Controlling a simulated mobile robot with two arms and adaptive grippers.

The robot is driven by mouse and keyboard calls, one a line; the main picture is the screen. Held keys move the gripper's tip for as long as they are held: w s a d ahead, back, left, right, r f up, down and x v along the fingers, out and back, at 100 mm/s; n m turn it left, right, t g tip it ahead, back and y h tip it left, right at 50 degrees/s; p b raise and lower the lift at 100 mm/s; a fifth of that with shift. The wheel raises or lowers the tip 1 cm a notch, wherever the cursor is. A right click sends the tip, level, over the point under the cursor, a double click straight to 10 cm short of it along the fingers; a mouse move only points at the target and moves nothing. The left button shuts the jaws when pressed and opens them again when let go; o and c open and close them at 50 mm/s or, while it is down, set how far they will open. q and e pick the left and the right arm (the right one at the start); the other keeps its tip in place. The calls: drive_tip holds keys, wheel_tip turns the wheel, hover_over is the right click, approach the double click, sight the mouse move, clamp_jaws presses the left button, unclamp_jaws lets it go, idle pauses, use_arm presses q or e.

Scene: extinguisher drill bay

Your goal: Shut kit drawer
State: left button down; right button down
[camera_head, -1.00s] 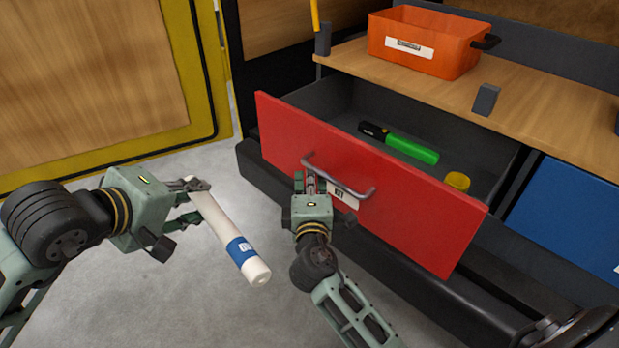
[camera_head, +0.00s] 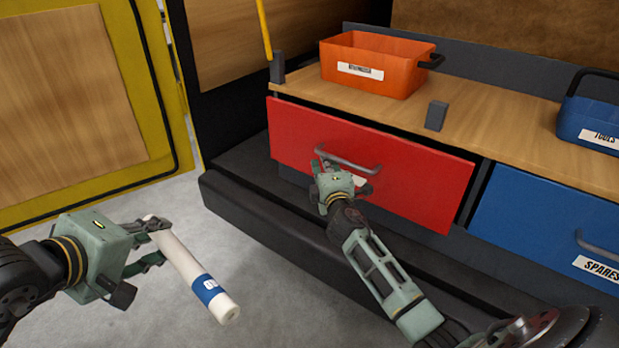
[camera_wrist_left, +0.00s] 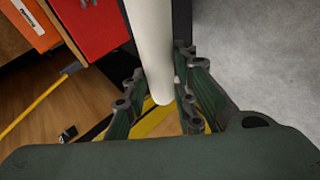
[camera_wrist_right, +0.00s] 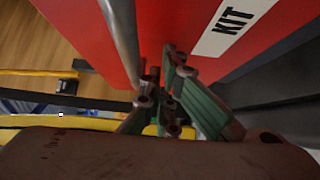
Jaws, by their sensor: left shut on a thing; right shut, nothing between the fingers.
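The red kit drawer (camera_head: 400,175) is nearly flush under the wooden worktop, with a dark gap along its top edge in the head view. Its inside is hidden. Its grey bar handle (camera_head: 348,160) is on the front, and the KIT label (camera_wrist_right: 235,18) shows in the right wrist view. My right gripper (camera_head: 322,168) is shut and empty at the left part of the handle, close to the drawer front; I cannot tell whether it touches. My left gripper (camera_head: 152,243) is shut on a white tube with a blue band (camera_head: 188,265), held tilted over the floor.
An orange bin (camera_head: 375,65) and a small dark block (camera_head: 436,115) stand on the worktop (camera_head: 500,140). A blue spares drawer (camera_head: 545,225) is to the right, with a blue tools bin (camera_head: 590,115) above. A dark ledge (camera_head: 270,230) runs below. Grey floor is clear at left.

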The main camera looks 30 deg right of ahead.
sight(335, 154)
drive_tip(key=d, duration=0.1)
drive_tip(key=w+d, duration=0.1)
drive_tip(key=d, duration=0.2)
drive_tip(key=shift+w+d+r+b, duration=0.1)
drive_tip(key=shift+w+d+b, duration=0.2)
drive_tip(key=shift+w, duration=0.1)
drive_tip(key=shift+r, duration=0.1)
